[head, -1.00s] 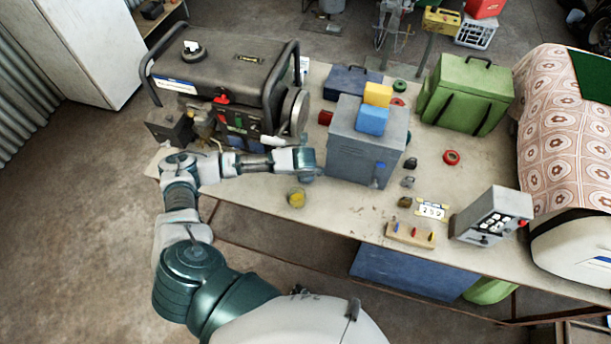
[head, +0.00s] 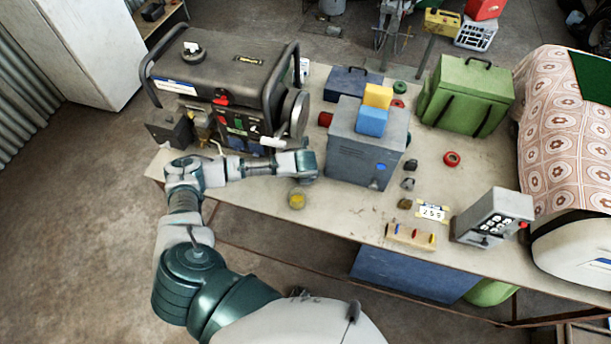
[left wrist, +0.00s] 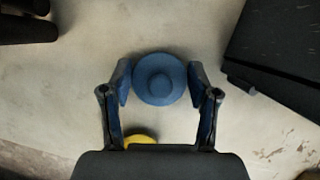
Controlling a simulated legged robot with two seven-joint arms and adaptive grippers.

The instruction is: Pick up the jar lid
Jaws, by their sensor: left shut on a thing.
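The jar lid (left wrist: 160,79) is a round blue disc with a raised centre knob, seen from above in the left wrist view. My left gripper (left wrist: 159,82) is shut on it, one finger on each side of its rim. In the head view my left gripper (head: 307,168) is low at the bench, between the generator and the grey box; the lid is hard to make out there. A small jar with yellow contents (head: 297,198) stands just in front of the gripper, and its yellow edge (left wrist: 141,140) shows in the left wrist view. My right gripper is not in view.
A black generator (head: 225,85) stands left of the gripper. A grey box (head: 350,155) with yellow and blue blocks on top stands close on the right. The bench (head: 340,215) is bare in front of the grey box. A wooden block with coloured pegs (head: 410,236) lies further right.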

